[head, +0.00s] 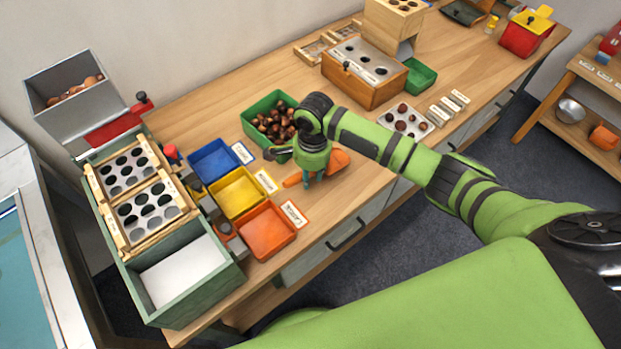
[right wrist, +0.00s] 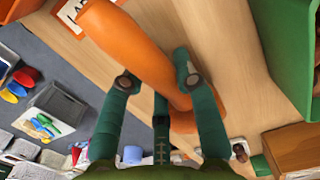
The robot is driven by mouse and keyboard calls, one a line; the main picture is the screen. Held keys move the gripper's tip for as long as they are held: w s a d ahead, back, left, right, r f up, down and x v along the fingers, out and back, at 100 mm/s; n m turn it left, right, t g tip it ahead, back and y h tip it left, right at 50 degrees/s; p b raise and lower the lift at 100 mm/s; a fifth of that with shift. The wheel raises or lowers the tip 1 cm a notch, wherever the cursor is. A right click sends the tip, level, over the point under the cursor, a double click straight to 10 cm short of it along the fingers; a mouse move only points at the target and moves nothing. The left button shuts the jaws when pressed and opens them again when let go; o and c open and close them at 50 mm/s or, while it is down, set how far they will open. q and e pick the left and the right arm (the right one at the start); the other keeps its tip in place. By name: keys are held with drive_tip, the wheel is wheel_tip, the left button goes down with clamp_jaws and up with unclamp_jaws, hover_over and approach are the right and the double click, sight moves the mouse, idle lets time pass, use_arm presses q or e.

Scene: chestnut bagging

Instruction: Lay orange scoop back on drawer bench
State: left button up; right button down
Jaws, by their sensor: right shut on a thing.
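The orange scoop (head: 339,161) is at the bench's front half, just right of the green crate of chestnuts. My right gripper (head: 313,182) is over it, pointing down, shut on the scoop. Part of the scoop shows left of the fingers and part to the right; the middle is hidden. In the right wrist view the orange scoop (right wrist: 130,45) runs between the two green fingers (right wrist: 160,90). It is low over the wooden drawer bench (head: 345,205); I cannot tell whether it touches the top. My left gripper is not in view.
The green crate (head: 249,128) of chestnuts stands close behind the gripper. Blue (head: 214,160), yellow (head: 238,192) and orange (head: 265,231) trays with label cards are to the left. A white tray with holes (head: 404,121) lies to the right. Bare wood lies in front of the scoop.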

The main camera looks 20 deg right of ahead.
drive_tip(key=shift+f, duration=1.3)
drive_tip(key=c, duration=0.9)
unclamp_jaws()
drive_tip(key=shift+f, duration=0.1)
drive_tip(key=shift+c, duration=0.2)
drive_tip(key=r, duration=1.2)
drive_tip(key=shift+d+r, duration=0.15)
drive_tip(key=shift+d, duration=0.15)
